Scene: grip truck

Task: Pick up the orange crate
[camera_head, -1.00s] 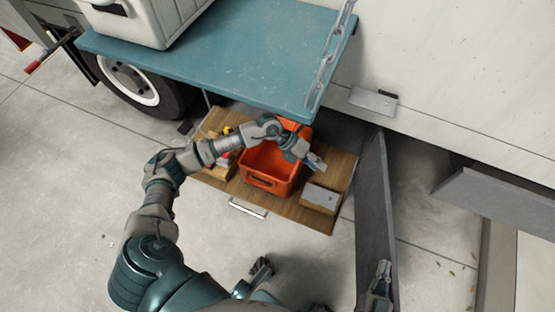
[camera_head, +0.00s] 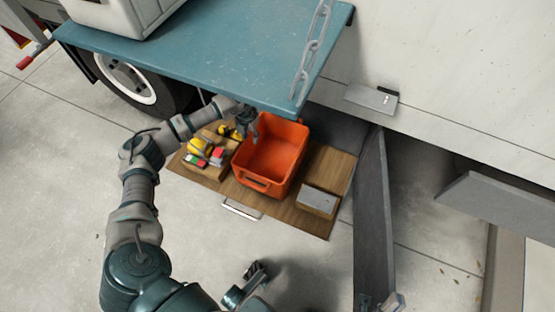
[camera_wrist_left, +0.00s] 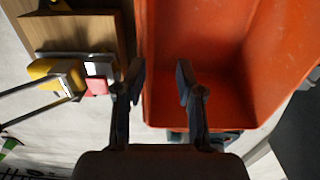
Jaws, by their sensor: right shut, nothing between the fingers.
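The orange crate (camera_head: 270,157) is open-topped and empty, and stands upright on a wooden board under the blue platform. It also shows in the left wrist view (camera_wrist_left: 230,60). My left gripper (camera_head: 249,124) is at the crate's back left rim. In the left wrist view its two fingers (camera_wrist_left: 160,82) are apart, with the left finger by the crate's side wall and the right finger in front of the crate's inside. I cannot tell whether they touch it.
A grey panel (camera_head: 372,220) stands at the right.

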